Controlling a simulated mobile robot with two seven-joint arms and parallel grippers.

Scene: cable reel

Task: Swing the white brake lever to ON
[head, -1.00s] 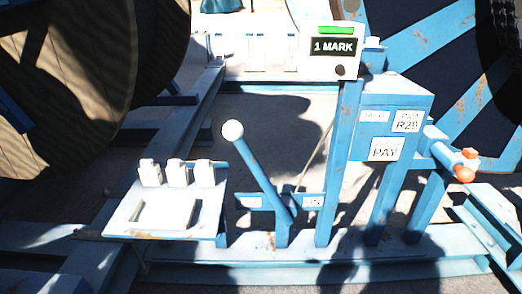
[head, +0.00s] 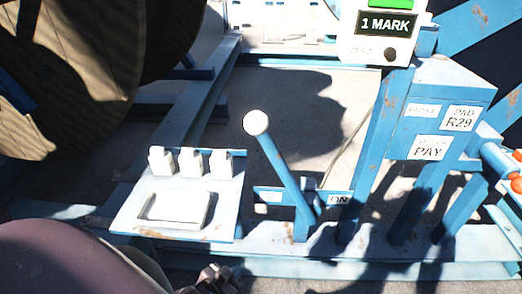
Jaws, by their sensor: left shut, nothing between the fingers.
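The brake lever is a blue bar (head: 284,172) with a white ball knob (head: 256,123) on top. It leans to the left from its pivot near the frame rail. A plate behind its lower part carries an ON label (head: 339,199) on the right and a small label (head: 269,196) on the left, too small to read. My left gripper (head: 217,279) shows at the bottom edge, shut and empty, below and left of the lever and apart from it. The frame edge cuts part of it off. My right gripper is not in view.
A white tray (head: 225,218) with several white blocks along its back stands left of the lever. A blue box (head: 440,90) with PAY and PAD R29 labels and a counter (head: 388,23) reading 1 MARK stand to the right. A large reel (head: 80,70) fills the upper left.

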